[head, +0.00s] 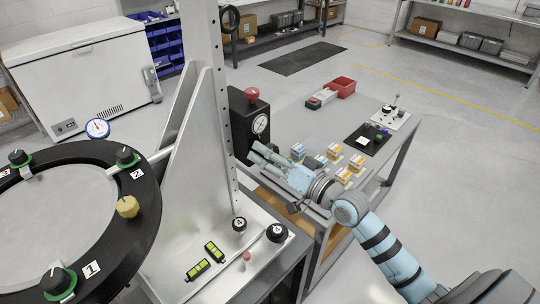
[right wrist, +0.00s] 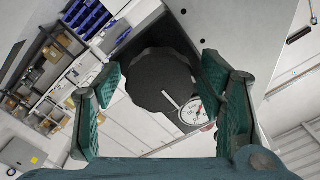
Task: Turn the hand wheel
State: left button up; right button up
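The hand wheel (right wrist: 155,82) is a dark, scalloped knob with a white mark, facing me in the right wrist view. A round white gauge (right wrist: 189,109) sits beside it. My right gripper (right wrist: 162,80) is open, its two green fingers on either side of the wheel with gaps showing. I cannot tell how deep the wheel lies between the fingertips. In the head view my right gripper (head: 261,154) is in front of the black box (head: 240,125) with a red knob (head: 252,94) and the gauge (head: 260,124). The wheel is not clearly visible there. My left gripper is out of view.
A pale upright panel (head: 208,140) stands just left of the box. Small orange and white boxes (head: 334,151), a black plate (head: 366,139) and red bins (head: 342,87) are on the table to the right. A black ring fixture (head: 140,225) is at the left.

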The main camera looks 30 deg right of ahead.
aim_at(260, 116)
notch_tip(260, 116, up, 9)
jog(key=shift+r, duration=0.6)
jog(key=shift+f, duration=0.1)
